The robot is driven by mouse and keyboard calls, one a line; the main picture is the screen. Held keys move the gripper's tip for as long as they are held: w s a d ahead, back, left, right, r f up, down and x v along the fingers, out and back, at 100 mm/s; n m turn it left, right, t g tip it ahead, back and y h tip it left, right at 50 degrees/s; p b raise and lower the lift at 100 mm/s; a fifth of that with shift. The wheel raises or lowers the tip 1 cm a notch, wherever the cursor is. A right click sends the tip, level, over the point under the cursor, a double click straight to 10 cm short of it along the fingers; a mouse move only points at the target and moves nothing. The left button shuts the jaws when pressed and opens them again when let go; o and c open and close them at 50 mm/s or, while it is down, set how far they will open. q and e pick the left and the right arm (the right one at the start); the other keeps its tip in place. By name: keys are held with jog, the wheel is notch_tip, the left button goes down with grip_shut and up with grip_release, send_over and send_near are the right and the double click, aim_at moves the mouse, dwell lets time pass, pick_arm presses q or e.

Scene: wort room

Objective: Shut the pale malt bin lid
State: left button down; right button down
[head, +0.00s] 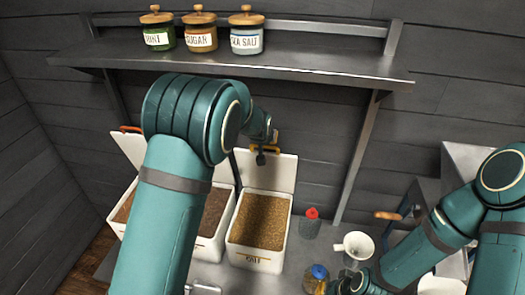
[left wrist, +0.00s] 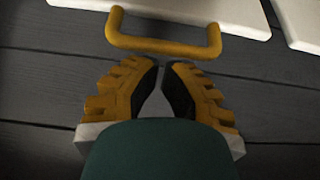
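Several white bins stand in a row with lids raised against the back wall. The right bin (head: 233,243) holds golden grain; its front label seems to read "OATS". Its raised lid (head: 284,172) has a yellow-orange handle (left wrist: 163,47). The left bin's raised lid (head: 128,147) has an orange-red handle. My left arm hides much of the middle bin and its lid. I cannot read which bin is pale malt. My left gripper (left wrist: 161,63) looks shut and empty, its tips just short of the yellow-orange handle. My right gripper (head: 350,284) is low at right; its fingers are unclear.
Jars (head: 200,31) with wooden lids stand on a shelf (head: 300,68) above the bins. A red-topped container (head: 311,226), a white funnel-like cup (head: 355,245) and a blue-capped jar (head: 317,274) stand right of the bins, close to my right arm.

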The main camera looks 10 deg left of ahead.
pick_arm(q)
jog(key=s+f+b, duration=0.9)
jog(key=s+f, duration=0.5)
jog(key=s, duration=0.4)
jog(key=shift+s, duration=0.3)
dwell(0.9)
jog(key=f+b, duration=0.1)
jog(key=s+f+b, duration=0.1)
jog(key=f, duration=0.1)
jog(key=s+f+b, duration=0.1)
jog(key=shift+s+f+b, duration=0.25)
jog(key=shift+f+b, duration=0.1)
